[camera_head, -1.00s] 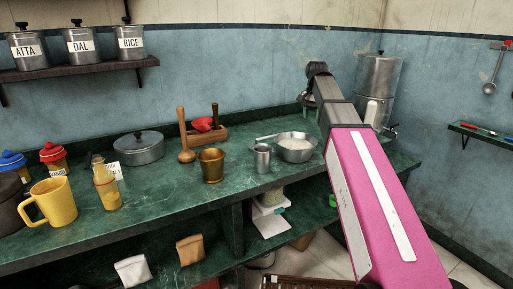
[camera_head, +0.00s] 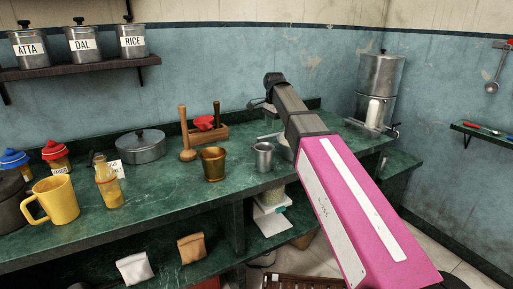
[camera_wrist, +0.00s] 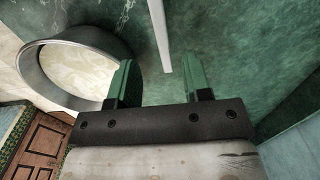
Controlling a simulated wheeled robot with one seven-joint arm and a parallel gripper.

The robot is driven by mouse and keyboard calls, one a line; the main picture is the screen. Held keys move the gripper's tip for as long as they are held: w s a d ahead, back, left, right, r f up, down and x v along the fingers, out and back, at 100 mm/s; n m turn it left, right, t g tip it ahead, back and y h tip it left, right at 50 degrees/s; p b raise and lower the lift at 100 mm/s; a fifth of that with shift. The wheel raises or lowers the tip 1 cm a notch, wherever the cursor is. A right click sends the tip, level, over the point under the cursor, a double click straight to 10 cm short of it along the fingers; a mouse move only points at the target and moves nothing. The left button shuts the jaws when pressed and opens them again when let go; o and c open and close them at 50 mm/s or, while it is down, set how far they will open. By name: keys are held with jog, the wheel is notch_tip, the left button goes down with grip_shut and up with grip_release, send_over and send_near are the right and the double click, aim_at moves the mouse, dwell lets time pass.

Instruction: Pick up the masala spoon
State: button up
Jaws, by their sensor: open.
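A pale, narrow strip, which looks like the handle of the masala spoon (camera_wrist: 159,35), runs down from the top edge in the wrist view. Its lower end lies between the lines of my two fingers. My gripper (camera_wrist: 160,78) is open, with green fingers apart and nothing clamped. A round metal bowl (camera_wrist: 107,40) with pale contents is left of the strip, partly behind the left finger. In the head view my arm hides most of the bowl (camera_head: 285,152). The gripper itself is small and dark there, above the counter's back, and its fingers are unclear.
The green counter (camera_head: 150,205) also holds a steel cup (camera_head: 263,158), a brass mortar (camera_head: 213,163), a wooden pestle (camera_head: 187,145), a lidded pot (camera_head: 142,146) and a yellow mug (camera_head: 53,200). A steel water dispenser (camera_head: 380,78) stands at the right corner.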

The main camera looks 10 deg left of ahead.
aim_at(272, 135)
jog(key=shift+w+a+f, duration=0.1)
jog(key=shift+w+f, duration=0.05)
jog(key=shift+f, duration=2.75)
grip_shut()
